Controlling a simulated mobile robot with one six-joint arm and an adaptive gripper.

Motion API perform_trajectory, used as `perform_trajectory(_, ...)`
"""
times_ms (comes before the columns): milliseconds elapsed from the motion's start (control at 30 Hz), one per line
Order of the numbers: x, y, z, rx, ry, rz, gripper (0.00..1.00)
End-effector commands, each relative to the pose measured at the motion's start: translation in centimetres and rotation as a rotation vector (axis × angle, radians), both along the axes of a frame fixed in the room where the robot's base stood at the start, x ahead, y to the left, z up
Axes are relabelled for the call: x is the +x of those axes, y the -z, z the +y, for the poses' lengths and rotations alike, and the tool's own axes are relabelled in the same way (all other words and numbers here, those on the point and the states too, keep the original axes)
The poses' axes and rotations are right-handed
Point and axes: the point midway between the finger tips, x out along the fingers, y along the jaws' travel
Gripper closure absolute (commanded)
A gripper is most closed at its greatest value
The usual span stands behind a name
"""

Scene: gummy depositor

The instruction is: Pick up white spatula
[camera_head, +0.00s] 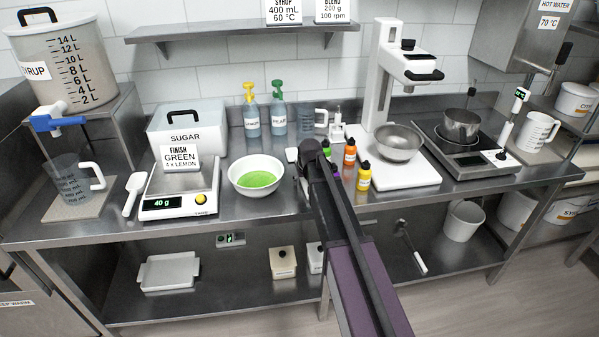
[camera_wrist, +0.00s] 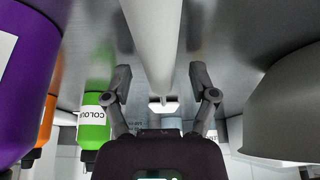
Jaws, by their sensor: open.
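A long white bar (camera_wrist: 152,40), which looks like the white spatula's handle, runs from the top of the wrist view down between my gripper's fingers. My gripper (camera_wrist: 160,78) is open, with one finger on each side of the bar and a gap visible on both sides. In the head view my gripper (camera_head: 312,152) is over the counter, right of the white bowl (camera_head: 257,190). A small white flat piece (camera_head: 292,155) shows just left of it, perhaps part of the spatula. My arm hides most of that spot.
Orange (camera_head: 350,152) and yellow (camera_head: 364,178) colour bottles stand right of my gripper. Purple (camera_wrist: 22,75) and green (camera_wrist: 93,120) bottles are close in the wrist view. A grey-looking bowl (camera_wrist: 290,110) is close on its right. The scale (camera_head: 180,204) and white scoop (camera_head: 134,193) are farther left.

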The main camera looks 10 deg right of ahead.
Motion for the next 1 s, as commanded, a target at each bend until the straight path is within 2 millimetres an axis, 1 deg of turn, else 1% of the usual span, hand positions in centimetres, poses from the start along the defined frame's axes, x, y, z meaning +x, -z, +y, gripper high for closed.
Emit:
perform_trajectory(567,0.00,0.27,0.04,0.000,0.000,0.000,0.25)
perform_trajectory(667,0.00,0.27,0.05,0.000,-0.001,0.000,0.52)
perform_trajectory(700,0.00,0.27,0.05,0.000,-0.001,0.000,0.64)
perform_trajectory(767,0.00,0.27,0.06,0.000,-0.001,0.000,0.82)
perform_trajectory(800,0.00,0.27,0.06,0.000,-0.001,0.000,0.94)
perform_trajectory(833,0.00,0.27,0.06,0.000,-0.001,0.000,1.00)
perform_trajectory(1000,0.00,0.28,0.07,0.000,-0.001,0.000,1.00)
